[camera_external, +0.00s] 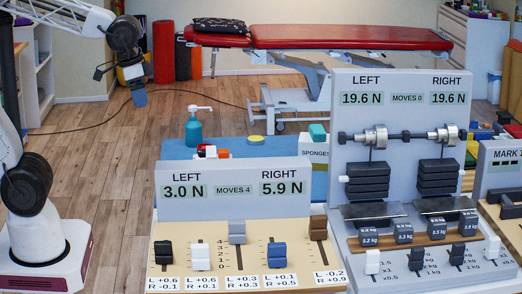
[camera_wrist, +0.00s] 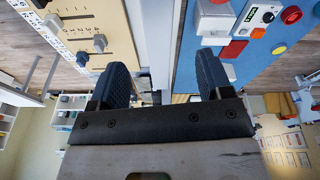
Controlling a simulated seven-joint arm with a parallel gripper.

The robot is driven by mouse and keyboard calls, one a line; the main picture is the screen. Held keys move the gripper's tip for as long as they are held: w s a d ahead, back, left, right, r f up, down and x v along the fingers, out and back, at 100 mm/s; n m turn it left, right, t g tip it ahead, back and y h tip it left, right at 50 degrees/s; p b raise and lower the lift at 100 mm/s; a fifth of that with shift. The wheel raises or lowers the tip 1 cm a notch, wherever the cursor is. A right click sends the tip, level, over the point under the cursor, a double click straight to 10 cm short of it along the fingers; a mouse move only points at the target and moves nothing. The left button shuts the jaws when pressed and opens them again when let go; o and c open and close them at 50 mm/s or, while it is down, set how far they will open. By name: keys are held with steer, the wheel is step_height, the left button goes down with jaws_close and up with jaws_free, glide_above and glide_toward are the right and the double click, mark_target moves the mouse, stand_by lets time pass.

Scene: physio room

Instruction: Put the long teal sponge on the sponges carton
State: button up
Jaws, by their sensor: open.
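The teal sponge (camera_external: 317,132) appears as a small block at the top of the white carton marked SPONGES (camera_external: 315,153) in the external view. It seems to rest on the carton. The panel in front hides the carton's lower part. My gripper (camera_external: 138,98) is raised at the upper left, well away from the sponge and carton. In the wrist view, my gripper (camera_wrist: 161,72) has its two dark blue fingers wide apart with nothing between them. I cannot make out the sponge or carton in the wrist view.
A blue mat (camera_external: 232,148) holds a teal pump bottle (camera_external: 194,130) and a yellow disc (camera_external: 256,140). A slider panel (camera_external: 230,180) and a taller weights panel (camera_external: 400,90) stand in front. A red treatment couch (camera_external: 330,37) is behind. Open floor lies below my gripper.

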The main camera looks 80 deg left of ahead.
steer(key=s+d+f+m, duration=0.1)
steer(key=s+f+m, duration=0.1)
steer(key=s, duration=0.5)
steer(key=shift+s+d+f, duration=0.2)
steer(key=shift+d+f, duration=0.05)
steer(key=shift+f, duration=0.45)
stand_by(0.5)
